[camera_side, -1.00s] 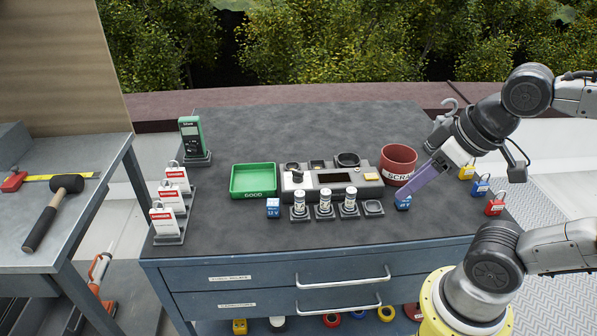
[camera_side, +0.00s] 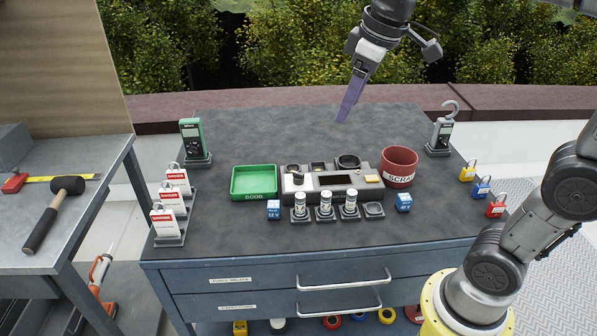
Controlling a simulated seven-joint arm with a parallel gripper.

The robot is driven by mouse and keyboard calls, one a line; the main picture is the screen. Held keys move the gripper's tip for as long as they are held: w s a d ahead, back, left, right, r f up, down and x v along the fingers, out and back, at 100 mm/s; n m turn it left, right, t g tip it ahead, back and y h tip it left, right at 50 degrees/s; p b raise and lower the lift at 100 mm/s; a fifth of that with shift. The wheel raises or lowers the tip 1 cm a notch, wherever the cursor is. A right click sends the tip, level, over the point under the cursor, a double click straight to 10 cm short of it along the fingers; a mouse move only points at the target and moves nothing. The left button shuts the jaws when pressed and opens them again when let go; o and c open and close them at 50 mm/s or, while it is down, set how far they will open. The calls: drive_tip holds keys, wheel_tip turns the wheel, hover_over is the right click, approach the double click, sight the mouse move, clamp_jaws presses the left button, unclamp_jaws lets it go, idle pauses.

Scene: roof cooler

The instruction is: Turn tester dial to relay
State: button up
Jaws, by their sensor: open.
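The tester (camera_side: 334,194) is a grey box in the middle of the table, with a dark display and a yellowish button on its front face. A dial (camera_side: 297,178) with a light pointer sits on its left part; its setting is too small to read. My gripper (camera_side: 345,112) is in the air above the back of the table, fingers pointing down, behind and above the tester. It is open and empty, apart from everything. Blue relays stand in front: one at the left (camera_side: 273,209) and one at the right (camera_side: 403,202).
A green GOOD tray (camera_side: 234,181) lies left of the tester and a red SCRAP bin (camera_side: 412,165) right of it. Several cylinders (camera_side: 325,204) stand in holders in front. Meters (camera_side: 440,134), tags (camera_side: 173,192) and padlocks (camera_side: 482,187) line the sides. The table's back is clear.

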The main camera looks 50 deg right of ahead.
drive_tip(key=w+d+f+g, duration=0.1)
drive_tip(key=w+f, duration=0.1)
drive_tip(key=w, duration=0.5)
drive_tip(key=g, duration=0.3)
hover_over(299, 173)
wheel_tip(299, 173, down, 10)
wheel_tip(299, 173, down, 14)
drive_tip(key=shift+f, duration=0.1)
drive_tip(key=shift+c, duration=0.2)
drive_tip(key=shift+w, duration=0.1)
clamp_jaws()
